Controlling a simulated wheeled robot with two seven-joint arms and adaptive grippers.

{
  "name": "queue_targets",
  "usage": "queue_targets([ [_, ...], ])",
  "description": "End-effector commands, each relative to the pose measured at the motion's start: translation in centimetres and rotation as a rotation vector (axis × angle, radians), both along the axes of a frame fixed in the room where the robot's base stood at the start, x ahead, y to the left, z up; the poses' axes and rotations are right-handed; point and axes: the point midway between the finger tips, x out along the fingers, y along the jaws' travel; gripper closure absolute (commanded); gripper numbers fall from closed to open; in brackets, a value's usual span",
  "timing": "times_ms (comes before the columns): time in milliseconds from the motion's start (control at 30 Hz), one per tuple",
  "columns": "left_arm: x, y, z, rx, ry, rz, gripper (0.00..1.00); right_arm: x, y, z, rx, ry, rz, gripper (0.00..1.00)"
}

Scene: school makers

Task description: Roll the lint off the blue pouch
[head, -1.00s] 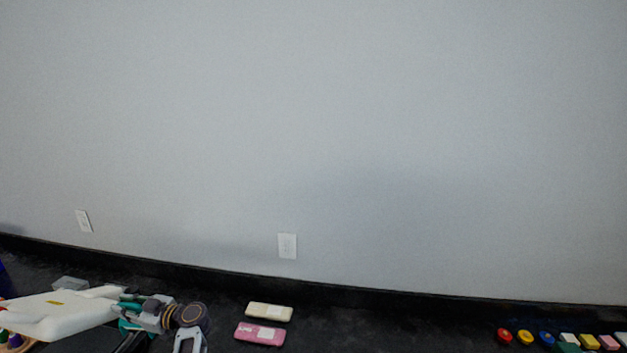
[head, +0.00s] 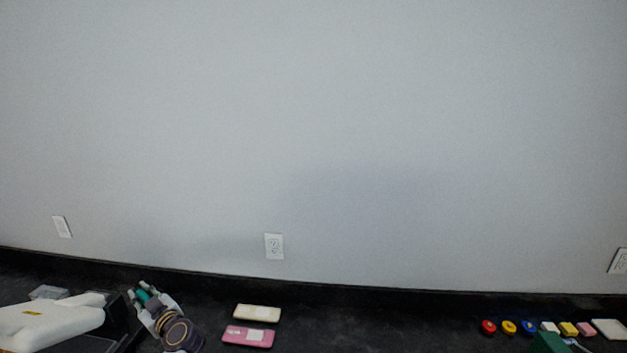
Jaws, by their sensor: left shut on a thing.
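My left gripper (head: 150,299) shows at the lower left, above the dark counter, with its light fingers pointing up and to the left. It is shut on a small teal thing (head: 144,294), mostly hidden between the fingers. I cannot tell whether this is a lint roller. My right gripper is not in view. No blue pouch can be made out in the head view.
The dark counter (head: 380,325) runs along a grey wall. A white bulky object (head: 45,322) stands left of my gripper. A cream case (head: 257,313) and a pink case (head: 248,337) lie to its right. Small coloured items (head: 509,327) and a dark green object (head: 548,343) are at far right.

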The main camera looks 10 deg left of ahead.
Motion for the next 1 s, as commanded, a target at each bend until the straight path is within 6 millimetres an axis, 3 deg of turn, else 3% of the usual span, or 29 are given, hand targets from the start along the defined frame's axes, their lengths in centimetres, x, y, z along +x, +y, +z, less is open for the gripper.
queue_targets([
  [533, 1.2, -12.3, -4.5, 0.002, 0.003, -0.469, 1.00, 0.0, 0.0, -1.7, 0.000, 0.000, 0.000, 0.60],
  [1000, -2.1, -24.6, -10.7, 0.002, 0.004, -0.856, 1.00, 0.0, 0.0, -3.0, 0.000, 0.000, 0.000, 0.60],
])
